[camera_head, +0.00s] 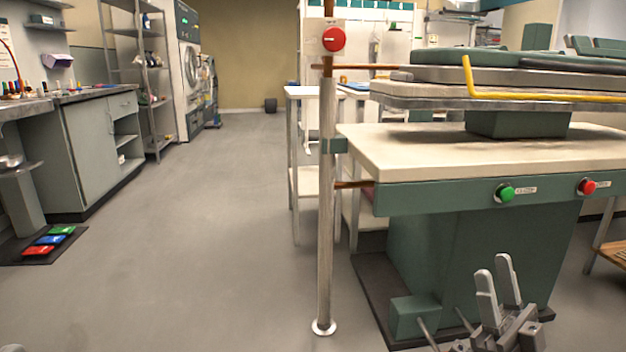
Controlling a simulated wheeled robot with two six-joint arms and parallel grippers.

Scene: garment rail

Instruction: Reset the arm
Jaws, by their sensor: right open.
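My right gripper (497,283) shows at the lower right, in front of the base of the green pressing machine. Its two light grey fingers point up and stand apart, with nothing between them. The gripper appears clear of the machine's worktop. Part of my right arm below it is cut off by the bottom edge. My left gripper is not in view.
The press worktop (440,155) has a green button (504,194) and a red button (587,187) on its front. A metal post (326,220) with a red button (333,39) stands left of it. Pedals (50,240) lie far left. The middle floor is clear.

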